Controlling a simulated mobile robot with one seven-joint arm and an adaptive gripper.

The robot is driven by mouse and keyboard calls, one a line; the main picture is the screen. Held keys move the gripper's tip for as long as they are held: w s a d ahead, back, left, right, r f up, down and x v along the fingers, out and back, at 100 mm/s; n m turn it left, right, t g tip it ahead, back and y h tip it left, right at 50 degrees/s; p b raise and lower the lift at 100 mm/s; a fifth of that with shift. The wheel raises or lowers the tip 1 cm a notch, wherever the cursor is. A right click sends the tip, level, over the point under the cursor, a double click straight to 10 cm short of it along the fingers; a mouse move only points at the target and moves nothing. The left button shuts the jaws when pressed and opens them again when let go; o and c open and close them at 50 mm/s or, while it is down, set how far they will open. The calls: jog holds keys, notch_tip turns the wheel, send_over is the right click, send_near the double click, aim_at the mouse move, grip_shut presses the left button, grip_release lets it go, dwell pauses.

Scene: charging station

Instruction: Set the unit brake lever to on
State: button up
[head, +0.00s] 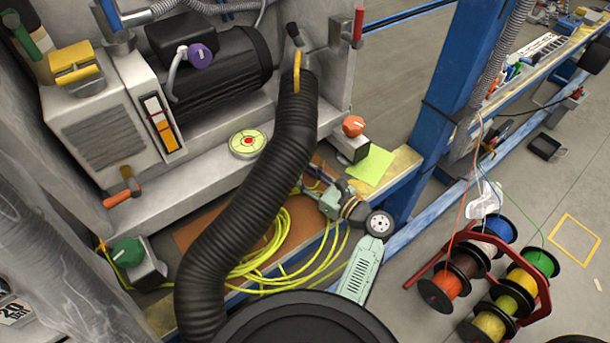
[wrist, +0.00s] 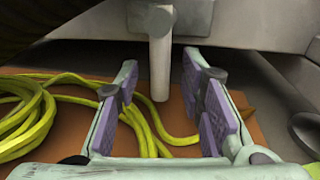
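My gripper (wrist: 160,82) is open in the wrist view, with its purple-padded fingers on either side of a pale grey post (wrist: 160,55). The post hangs down from a grey block at the top, and a gap shows on each side of it. I cannot tell for sure whether this post is the unit brake lever. In the head view my gripper (head: 316,182) is low in front of the machine ledge, right of the thick black hose. The hose hides part of the ledge there. No brake label is readable.
A thick black ribbed hose (head: 240,195) passes close left of my gripper. A coiled yellow cable (head: 268,250) lies on the brown board below. An orange knob (head: 352,126), a green knob (head: 128,252) and an orange-handled lever (head: 124,187) are on the machine. Cable spools (head: 490,280) stand right.

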grip_shut()
dwell(0.7)
